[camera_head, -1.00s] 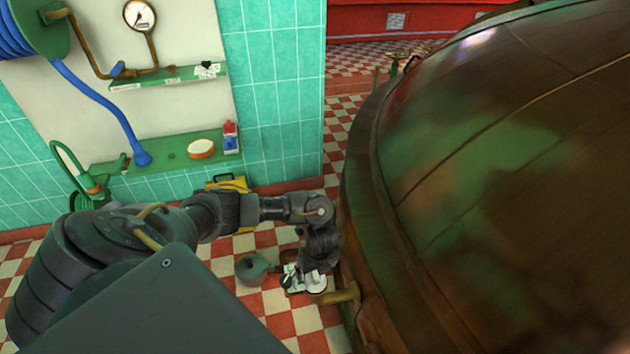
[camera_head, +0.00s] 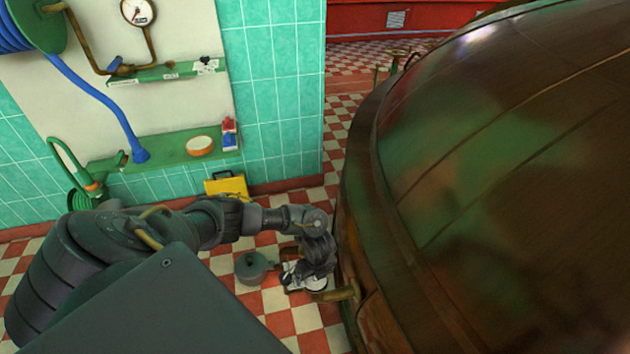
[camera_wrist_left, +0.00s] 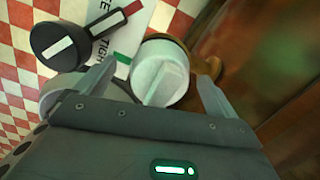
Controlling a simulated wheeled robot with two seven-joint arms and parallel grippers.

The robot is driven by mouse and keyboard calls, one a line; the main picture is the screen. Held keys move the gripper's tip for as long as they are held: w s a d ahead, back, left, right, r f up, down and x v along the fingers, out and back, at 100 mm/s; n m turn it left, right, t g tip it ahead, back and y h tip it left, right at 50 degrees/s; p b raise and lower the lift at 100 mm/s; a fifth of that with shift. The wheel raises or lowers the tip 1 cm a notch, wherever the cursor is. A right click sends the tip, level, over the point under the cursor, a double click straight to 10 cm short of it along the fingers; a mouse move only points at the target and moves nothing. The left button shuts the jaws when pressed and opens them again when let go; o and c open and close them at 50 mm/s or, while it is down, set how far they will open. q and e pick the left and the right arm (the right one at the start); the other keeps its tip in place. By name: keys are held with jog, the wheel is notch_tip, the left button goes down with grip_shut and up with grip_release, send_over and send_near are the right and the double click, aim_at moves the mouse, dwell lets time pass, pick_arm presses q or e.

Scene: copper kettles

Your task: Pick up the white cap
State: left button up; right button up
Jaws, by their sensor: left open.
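The white cap (camera_wrist_left: 160,75) shows in the left wrist view as a round white piece with a raised grip bar across it. It lies between the two spread fingers of my left gripper (camera_wrist_left: 152,85), which is open. I cannot tell how far below the fingertips it is, and no contact shows. In the head view the white cap (camera_head: 315,283) is a small white patch below my left wrist, partly hidden by it. My left gripper (camera_head: 308,275) is low beside the kettle there. My right gripper is not in view.
The big copper kettle (camera_head: 500,170) fills the right side. A brown pipe (camera_wrist_left: 206,66) is close to the cap. A black knob (camera_wrist_left: 62,45) and a white label plate (camera_wrist_left: 120,30) lie beside it. A grey pot-like object (camera_head: 251,267) and a yellow case (camera_head: 227,186) stand on the checkered floor.

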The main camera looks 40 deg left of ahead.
pick_arm(q)
jog(key=c, duration=1)
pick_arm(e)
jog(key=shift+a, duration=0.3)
pick_arm(q)
jog(key=shift+r, duration=0.15)
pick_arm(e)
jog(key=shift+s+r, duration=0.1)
pick_arm(q)
jog(key=shift+r, duration=0.3)
notch_tip(320, 180, up, 2)
jog(key=shift+r+p, duration=0.1)
jog(key=shift+p, duration=0.45)
jog(key=s+r+p, duration=0.1)
jog(key=s+r, duration=0.2)
jog(key=s, duration=0.1)
jog(key=s+r+p, duration=0.2)
jog(key=s+r, duration=0.1)
jog(key=s, duration=0.2)
jog(key=s+r+p, duration=0.1)
jog(key=s+r, duration=0.3)
jog(key=s, duration=0.1)
jog(key=shift+d+p, duration=0.15)
jog(key=shift+p, duration=0.15)
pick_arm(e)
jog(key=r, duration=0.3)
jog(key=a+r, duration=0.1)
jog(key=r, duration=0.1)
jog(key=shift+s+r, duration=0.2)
